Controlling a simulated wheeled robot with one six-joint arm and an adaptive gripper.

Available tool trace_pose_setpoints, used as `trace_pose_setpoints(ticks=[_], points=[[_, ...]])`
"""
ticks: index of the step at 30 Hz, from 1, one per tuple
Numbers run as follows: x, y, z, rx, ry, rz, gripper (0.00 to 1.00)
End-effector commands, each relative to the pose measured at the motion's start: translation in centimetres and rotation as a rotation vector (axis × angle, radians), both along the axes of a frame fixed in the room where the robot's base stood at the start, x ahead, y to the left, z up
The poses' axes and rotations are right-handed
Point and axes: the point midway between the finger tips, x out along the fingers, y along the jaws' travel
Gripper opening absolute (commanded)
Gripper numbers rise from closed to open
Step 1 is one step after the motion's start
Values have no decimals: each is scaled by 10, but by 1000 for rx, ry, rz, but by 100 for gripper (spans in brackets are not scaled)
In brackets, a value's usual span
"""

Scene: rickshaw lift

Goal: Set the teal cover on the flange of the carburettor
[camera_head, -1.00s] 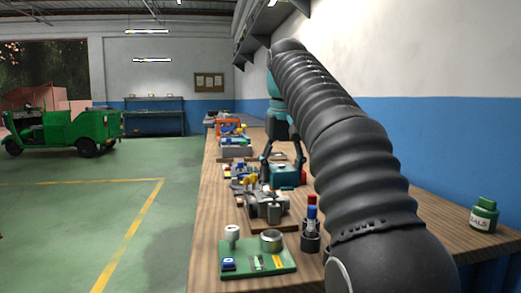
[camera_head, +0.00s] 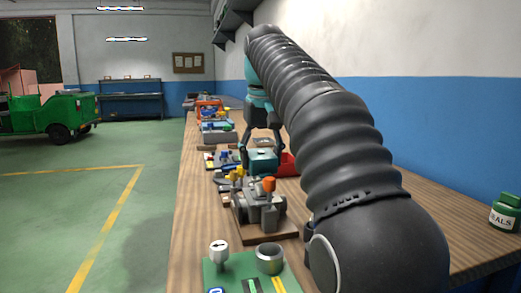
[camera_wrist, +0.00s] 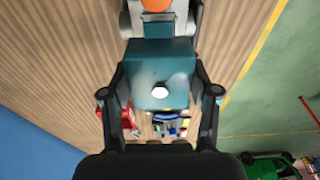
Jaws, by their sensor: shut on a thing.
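The teal cover (camera_head: 262,162) is a boxy block held between the fingers of my gripper (camera_head: 262,146). It also shows in the wrist view (camera_wrist: 160,82), with a finger against each side and a pale round spot on its face. The carburettor (camera_head: 260,214) is a grey casting on a wooden board, nearer the head camera than the cover. An orange-capped upright part stands at it. In the wrist view the carburettor (camera_wrist: 180,14) shows at the top edge, partly behind the cover. I cannot make out its flange clearly. The cover and carburettor look apart.
A red tray (camera_head: 287,165) lies just right of the cover. A green board (camera_head: 235,272) with a gauge and a ring stands in front. Several parts line the bench behind. A green jar (camera_head: 505,213) is at the right. The right bench surface is mostly clear.

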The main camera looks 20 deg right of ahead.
Motion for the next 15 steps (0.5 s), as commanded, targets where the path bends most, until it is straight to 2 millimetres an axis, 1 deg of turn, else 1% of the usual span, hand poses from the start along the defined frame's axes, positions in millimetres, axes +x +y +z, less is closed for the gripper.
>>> trace_pose_setpoints(ticks=[1,2,3,9,15], points=[[0,0,-9,0,11,0,11],[0,0,-12,0,11,0,3],[0,0,-16,0,12,0,0],[0,0,-35,0,14,0,0],[1,0,-45,0,10,0,0]])
